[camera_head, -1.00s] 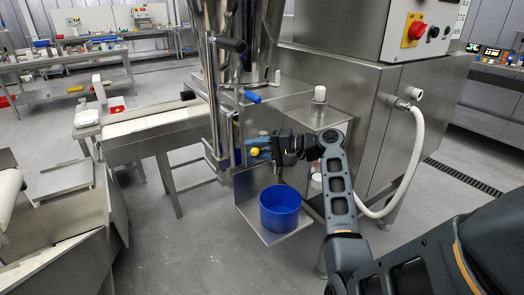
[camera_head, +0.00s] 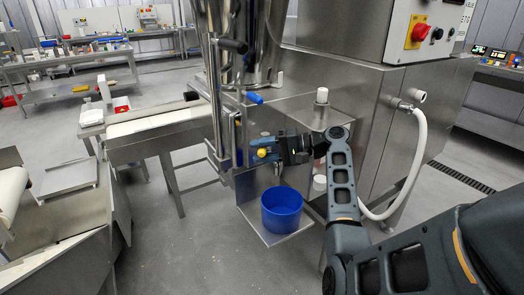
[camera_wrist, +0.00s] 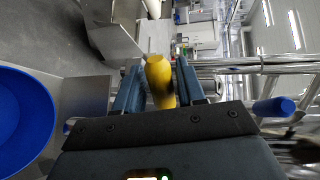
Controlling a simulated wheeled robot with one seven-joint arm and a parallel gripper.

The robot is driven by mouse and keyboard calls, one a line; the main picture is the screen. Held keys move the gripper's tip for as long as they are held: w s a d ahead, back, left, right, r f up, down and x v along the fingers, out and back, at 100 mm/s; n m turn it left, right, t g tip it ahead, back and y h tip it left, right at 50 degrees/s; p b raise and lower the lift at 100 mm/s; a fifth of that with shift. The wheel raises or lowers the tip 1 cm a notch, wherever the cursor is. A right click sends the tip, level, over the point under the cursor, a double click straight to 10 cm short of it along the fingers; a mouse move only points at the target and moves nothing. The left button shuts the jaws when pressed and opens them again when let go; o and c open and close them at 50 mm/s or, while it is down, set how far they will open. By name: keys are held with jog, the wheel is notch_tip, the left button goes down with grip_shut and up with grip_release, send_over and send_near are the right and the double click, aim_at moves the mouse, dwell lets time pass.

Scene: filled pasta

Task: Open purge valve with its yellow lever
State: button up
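The yellow lever (camera_head: 262,153) of the purge valve shows at the tip of my gripper, left of the arm in the head view. In the wrist view the lever (camera_wrist: 160,80) stands between my two blue fingers, which lie close against its sides. My gripper (camera_head: 264,149) appears shut on it. The valve body behind the lever is mostly hidden by the gripper and the machine's steel parts.
A blue bucket (camera_head: 281,210) stands on a steel shelf (camera_head: 270,238) just below the gripper; it also shows at the left of the wrist view (camera_wrist: 22,120). A blue-ended handle (camera_head: 254,97) sticks out above. A white hose (camera_head: 418,160) hangs at right.

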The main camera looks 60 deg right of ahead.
jog(key=shift+o, duration=0.7)
jog(key=v, duration=0.7)
jog(key=shift+s+b, duration=0.3)
jog(key=shift+s, duration=0.05)
jog(key=shift+d, duration=0.1)
